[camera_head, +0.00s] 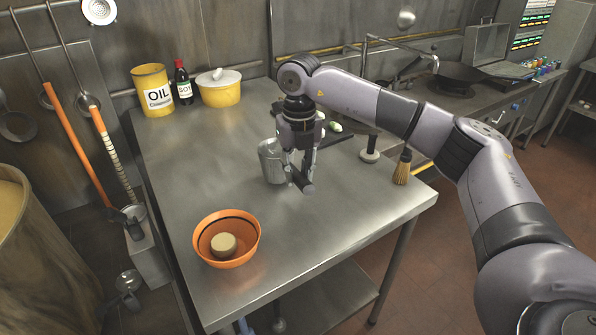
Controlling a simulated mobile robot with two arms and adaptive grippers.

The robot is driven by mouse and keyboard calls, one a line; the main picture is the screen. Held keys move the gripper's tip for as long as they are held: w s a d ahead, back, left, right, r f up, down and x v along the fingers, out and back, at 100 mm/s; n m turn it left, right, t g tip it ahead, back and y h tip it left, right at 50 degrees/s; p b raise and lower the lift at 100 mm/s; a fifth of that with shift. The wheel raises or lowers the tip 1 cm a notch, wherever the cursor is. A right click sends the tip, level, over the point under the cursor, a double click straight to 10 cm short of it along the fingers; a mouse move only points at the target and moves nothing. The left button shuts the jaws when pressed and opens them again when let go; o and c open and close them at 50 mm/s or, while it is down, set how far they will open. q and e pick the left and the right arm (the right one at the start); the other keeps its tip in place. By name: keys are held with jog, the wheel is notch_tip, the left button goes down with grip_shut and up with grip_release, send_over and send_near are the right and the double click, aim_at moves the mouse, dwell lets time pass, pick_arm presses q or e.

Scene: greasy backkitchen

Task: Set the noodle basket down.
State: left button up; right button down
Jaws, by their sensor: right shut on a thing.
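The noodle basket (271,162) is a grey, deep mesh cylinder over the middle of the steel table. It looks upright. Its dark handle end shows at my right gripper (303,181), which comes down from above and is shut on the handle, just right of the basket. The basket's bottom is very close to the table top, and I cannot tell whether it touches. My left gripper is not in view.
On the steel table (172,185), an orange bowl (212,249) holding a pale round lump stands at the front left. An oil tin (153,92), a dark bottle (183,85) and a lidded yellow pot (222,95) stand at the back. A brush (402,170) is at the right edge.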

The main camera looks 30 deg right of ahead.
jog(key=shift+f, duration=0.3)
dwell(0.4)
jog(key=shift+f+b, duration=0.5)
jog(key=c, duration=1.3)
grip_release()
jog(key=shift+o, duration=0.3)
jog(key=shift+o, duration=1.3)
jog(key=shift+r+p, duration=2.15)
jog(key=shift+r, duration=0.85)
